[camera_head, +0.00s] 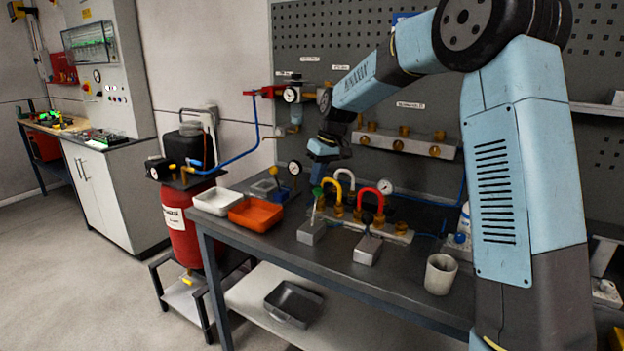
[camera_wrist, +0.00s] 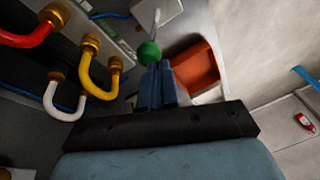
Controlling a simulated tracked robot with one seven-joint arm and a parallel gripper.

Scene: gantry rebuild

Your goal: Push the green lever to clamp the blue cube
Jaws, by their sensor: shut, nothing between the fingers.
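The green lever knob (camera_head: 317,191) stands on a thin rod above a grey block (camera_head: 311,232) on the workbench. In the wrist view the green knob (camera_wrist: 149,53) is right at the tips of my fingers; I cannot tell whether they touch it. My gripper (camera_head: 322,149) points down above the lever in the head view. In the wrist view its blue fingers (camera_wrist: 160,66) are together and hold nothing. I cannot make out a blue cube in either view. A small blue item (camera_head: 273,171) shows behind the trays, too small to identify.
A second grey block (camera_head: 367,248) with a black-knobbed lever stands to the right. Red (camera_head: 376,197), yellow and white bent pipes with brass fittings stand behind. An orange tray (camera_head: 256,213) and a white tray (camera_head: 217,201) lie left. A grey cup (camera_head: 440,274) stands near the front edge.

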